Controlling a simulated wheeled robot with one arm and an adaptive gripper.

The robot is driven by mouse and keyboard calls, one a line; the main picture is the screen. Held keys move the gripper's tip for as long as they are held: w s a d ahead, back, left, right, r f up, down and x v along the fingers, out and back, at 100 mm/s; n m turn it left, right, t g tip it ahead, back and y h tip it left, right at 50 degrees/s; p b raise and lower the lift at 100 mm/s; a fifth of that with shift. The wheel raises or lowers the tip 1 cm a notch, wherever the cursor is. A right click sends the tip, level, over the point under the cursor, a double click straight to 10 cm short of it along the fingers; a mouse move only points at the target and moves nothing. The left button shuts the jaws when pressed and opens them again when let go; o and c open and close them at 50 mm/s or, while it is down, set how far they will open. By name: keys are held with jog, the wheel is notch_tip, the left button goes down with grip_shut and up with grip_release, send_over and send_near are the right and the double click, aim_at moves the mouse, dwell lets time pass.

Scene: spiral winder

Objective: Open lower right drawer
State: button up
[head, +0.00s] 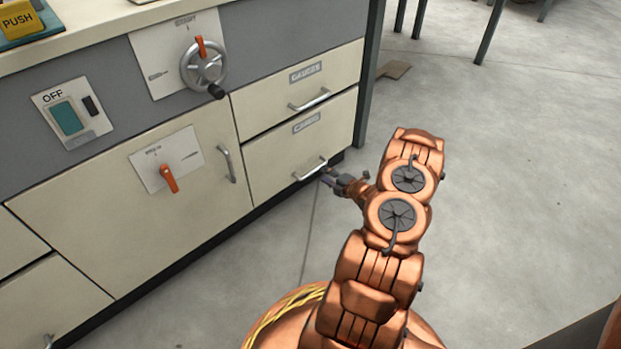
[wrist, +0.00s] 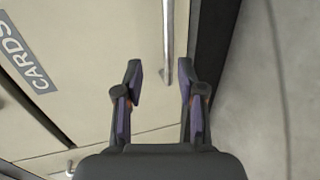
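The lower right drawer (head: 285,155) is a cream front with a grey label, which reads CARDS in the wrist view (wrist: 28,60). The drawer looks shut, flush with the cabinet. Its metal bar handle (head: 311,170) is near the drawer's lower edge. My gripper (head: 329,177) is at the handle's right end in the head view. In the wrist view my gripper (wrist: 159,75) is open, and the handle (wrist: 167,45) lines up with the gap between its fingertips, nearer the right one. I cannot tell whether the fingers touch the handle or how deep it sits.
Above is the upper right drawer (head: 290,85) with its own handle. To the left is a cabinet door (head: 120,225) with an orange lever (head: 169,178). A crank wheel (head: 204,68) sticks out above.

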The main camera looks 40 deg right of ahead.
aim_at(314, 172)
jog(key=shift+t, duration=0.3)
jog(key=shift+f+b+x, duration=0.25)
jog(key=shift+b+x, duration=0.35)
jog(key=shift+x, duration=0.65)
jog(key=shift+f+b+x, duration=0.25)
jog(key=shift+b+x, duration=0.35)
jog(key=shift+x, duration=0.65)
jog(key=shift+f+b+x, duration=0.25)
jog(key=shift+b+x, duration=0.35)
jog(key=shift+x, duration=0.65)
jog(key=shift+s+a, duration=0.1)
jog(key=shift+s, duration=0.05)
grip_shut()
